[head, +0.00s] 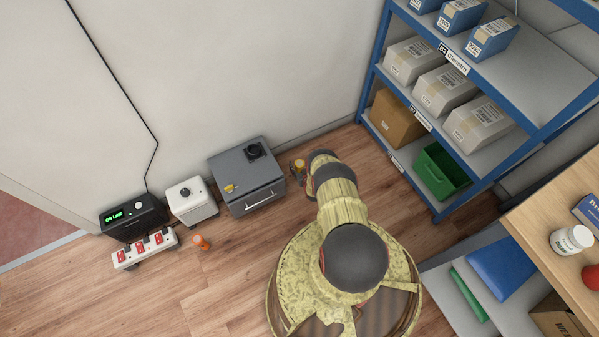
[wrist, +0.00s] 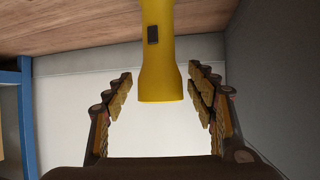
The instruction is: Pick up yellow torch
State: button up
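The yellow torch (wrist: 158,70) is large in the wrist view, with its wider end toward me and a dark switch on its side. It stands between the fingers of my gripper (wrist: 160,78), which is open. A gap shows on each side of the torch, so neither finger appears to touch it. In the head view the torch (head: 299,163) is a small yellow patch by the end of my arm, on the floor right of the grey box. My arm hides most of the gripper there.
The grey box (head: 246,180) with a handle stands close left of the torch. An orange torch (head: 201,241), a white box (head: 191,202), a black display box (head: 133,218) and a switch strip (head: 145,248) are farther left. A blue shelf rack (head: 374,50) stands right.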

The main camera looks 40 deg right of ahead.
jog(key=c, duration=1.4)
grip_shut()
